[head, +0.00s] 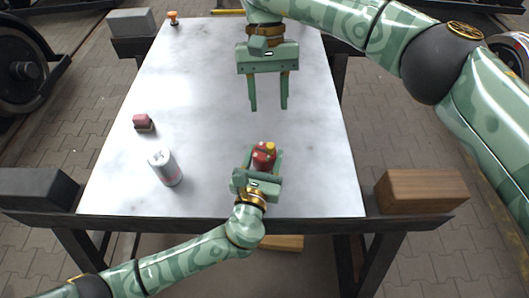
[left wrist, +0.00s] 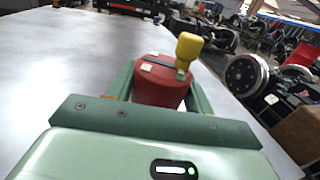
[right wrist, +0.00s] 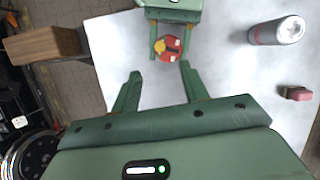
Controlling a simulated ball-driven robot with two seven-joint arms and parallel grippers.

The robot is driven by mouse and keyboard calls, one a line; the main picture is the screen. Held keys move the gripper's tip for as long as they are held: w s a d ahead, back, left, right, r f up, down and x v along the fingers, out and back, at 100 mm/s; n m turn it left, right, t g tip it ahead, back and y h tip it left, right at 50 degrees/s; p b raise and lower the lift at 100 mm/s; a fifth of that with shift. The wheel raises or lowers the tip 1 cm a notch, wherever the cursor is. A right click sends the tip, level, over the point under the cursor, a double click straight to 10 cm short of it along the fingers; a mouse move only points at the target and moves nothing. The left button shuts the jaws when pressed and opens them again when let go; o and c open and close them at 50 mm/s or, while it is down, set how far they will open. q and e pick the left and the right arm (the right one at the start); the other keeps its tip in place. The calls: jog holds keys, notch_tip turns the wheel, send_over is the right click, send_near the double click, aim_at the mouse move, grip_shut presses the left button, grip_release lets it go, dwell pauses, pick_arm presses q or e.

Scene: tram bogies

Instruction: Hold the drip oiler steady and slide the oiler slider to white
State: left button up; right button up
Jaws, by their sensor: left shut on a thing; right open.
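The drip oiler (head: 264,158) is a red round body near the front edge of the white table. A yellow knob, likely the oiler slider (left wrist: 188,50), stands at one side of its top. White and dark marks show on the top in the left wrist view. My left gripper (head: 265,156) is shut on the drip oiler, with a finger on each side; it also shows in the right wrist view (right wrist: 168,45). My right gripper (head: 268,108) is open and empty, above the table behind the oiler, fingers apart and pointing toward it. The oiler's lower part is hidden.
An orange item (head: 173,18) sits at the far left. A wooden block (head: 421,191) is at the right front corner. The tabletop's middle is clear.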

jog(key=m+t, duration=0.4)
jog(key=m, duration=2.5)
send_near(271, 145)
jog(key=shift+y, duration=0.3)
jog(key=f, duration=0.8)
jog(key=shift+d+f, duration=0.25)
jog(key=shift+f, duration=0.1)
